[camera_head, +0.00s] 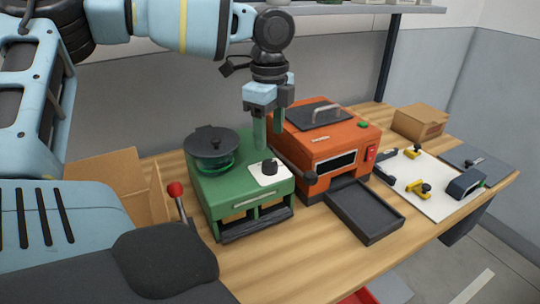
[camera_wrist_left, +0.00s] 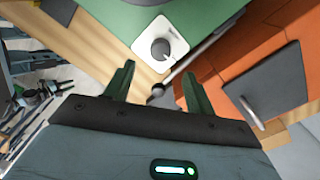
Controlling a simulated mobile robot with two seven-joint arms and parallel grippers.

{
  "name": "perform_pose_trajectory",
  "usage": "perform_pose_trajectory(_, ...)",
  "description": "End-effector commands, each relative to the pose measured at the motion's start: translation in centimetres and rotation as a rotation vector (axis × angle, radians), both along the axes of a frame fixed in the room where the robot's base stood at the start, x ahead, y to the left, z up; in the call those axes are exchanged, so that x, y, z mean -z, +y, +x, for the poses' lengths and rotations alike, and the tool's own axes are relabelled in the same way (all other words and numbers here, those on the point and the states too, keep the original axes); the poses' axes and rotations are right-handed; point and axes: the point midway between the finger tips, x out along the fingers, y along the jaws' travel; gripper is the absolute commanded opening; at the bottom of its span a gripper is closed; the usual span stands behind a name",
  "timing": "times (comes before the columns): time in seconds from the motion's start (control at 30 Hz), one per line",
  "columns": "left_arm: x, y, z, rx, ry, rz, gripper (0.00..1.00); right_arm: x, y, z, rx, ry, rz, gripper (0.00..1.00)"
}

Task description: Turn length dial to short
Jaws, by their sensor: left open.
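The length dial (camera_head: 270,167) is a black knob on a white square plate (camera_head: 260,178) on top of the green machine (camera_head: 215,190). In the left wrist view the dial (camera_wrist_left: 160,48) shows as a round knob on its white plate, beyond the fingertips. My left gripper (camera_head: 269,145) points down just above and behind the dial in the head view, apart from it. Its two green fingers are spread with nothing between them; they also show in the left wrist view (camera_wrist_left: 158,75). The plate's markings are too small to read. My right gripper is not in view.
An orange machine (camera_head: 325,150) with a metal handle stands right beside the green one, with a dark tray (camera_head: 365,210) in front. A red-knobbed lever (camera_head: 175,189) stands at the green machine's left. A cardboard box (camera_head: 420,122) and white board (camera_head: 425,185) lie further right.

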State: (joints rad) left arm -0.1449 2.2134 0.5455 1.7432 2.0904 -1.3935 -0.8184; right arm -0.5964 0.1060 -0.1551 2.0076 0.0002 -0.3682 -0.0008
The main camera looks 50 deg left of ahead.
Motion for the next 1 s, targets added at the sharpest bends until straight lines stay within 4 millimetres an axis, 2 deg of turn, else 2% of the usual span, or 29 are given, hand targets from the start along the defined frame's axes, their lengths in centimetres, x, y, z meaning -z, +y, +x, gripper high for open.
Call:
perform_pose_trajectory(0.3, 4.5, 0.0, -0.1, 0.0, 0.004, 0.001, 0.55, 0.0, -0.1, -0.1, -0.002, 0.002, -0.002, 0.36)
perform_pose_trajectory(0.5, 6.7, 0.1, 0.0, -0.002, 0.002, 0.0, 0.55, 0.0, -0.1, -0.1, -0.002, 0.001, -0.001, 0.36)
perform_pose_trajectory(0.67, 7.5, 0.1, -0.1, -0.002, 0.002, 0.0, 0.55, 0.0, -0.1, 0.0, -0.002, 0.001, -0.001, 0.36)
perform_pose_trajectory(0.9, 7.5, 0.1, 0.0, -0.002, 0.001, 0.0, 0.55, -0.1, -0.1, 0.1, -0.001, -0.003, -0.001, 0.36)
perform_pose_trajectory(1.0, 7.5, 0.1, 0.0, -0.002, 0.001, 0.0, 0.43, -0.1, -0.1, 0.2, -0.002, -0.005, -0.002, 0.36)
